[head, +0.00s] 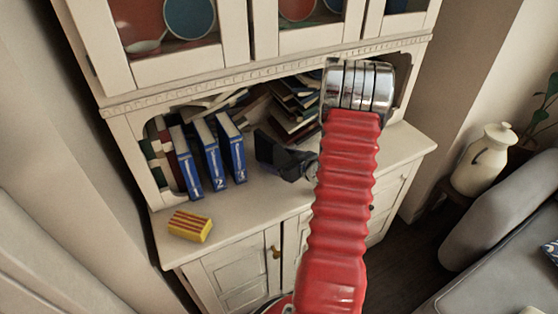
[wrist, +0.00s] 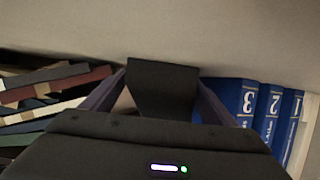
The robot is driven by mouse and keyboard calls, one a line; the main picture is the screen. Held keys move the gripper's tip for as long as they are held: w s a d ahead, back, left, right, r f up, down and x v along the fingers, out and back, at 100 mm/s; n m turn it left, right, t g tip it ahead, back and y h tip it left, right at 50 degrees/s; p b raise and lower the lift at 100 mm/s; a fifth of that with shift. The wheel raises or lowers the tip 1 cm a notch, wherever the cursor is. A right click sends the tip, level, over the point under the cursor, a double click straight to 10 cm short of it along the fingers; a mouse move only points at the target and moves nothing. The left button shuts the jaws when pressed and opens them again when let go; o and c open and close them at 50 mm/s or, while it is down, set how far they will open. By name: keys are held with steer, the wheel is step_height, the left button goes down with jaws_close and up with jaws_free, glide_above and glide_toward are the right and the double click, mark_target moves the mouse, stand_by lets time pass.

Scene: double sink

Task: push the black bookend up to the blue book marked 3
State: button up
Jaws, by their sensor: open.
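The blue book marked 3 (head: 232,148) stands at the right end of a row with the blue books marked 2 (head: 208,154) and 1 (head: 186,162) on the cabinet counter. The black bookend (head: 264,146) is just right of book 3, with a narrow gap showing in the head view. My gripper (head: 284,160) is at the bookend, coming from the right. In the wrist view the bookend (wrist: 163,88) shows between my gripper's two spread fingers (wrist: 160,95). Book 3 (wrist: 240,98) is right of it there. Whether the fingers touch the bookend I cannot tell; its lower part is hidden.
A yellow and red striped box (head: 189,226) lies at the counter's front left. Loose piled books (head: 292,105) fill the back of the niche. Dark red and green books (head: 158,150) stand left of book 1. The counter in front of the blue books is clear.

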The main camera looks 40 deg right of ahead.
mark_target(260, 172)
steer(key=shift+c, duration=0.3)
steer(key=c, duration=1.4)
steer(key=shift+a, duration=0.1)
steer(key=shift+w+a, duration=0.35)
steer(key=shift+a, duration=0.8)
steer(key=shift+w+a, duration=0.35)
steer(key=shift+a, duration=0.85)
steer(key=shift+w+a, duration=0.35)
steer(key=shift+a, duration=0.8)
steer(key=o, duration=1.8)
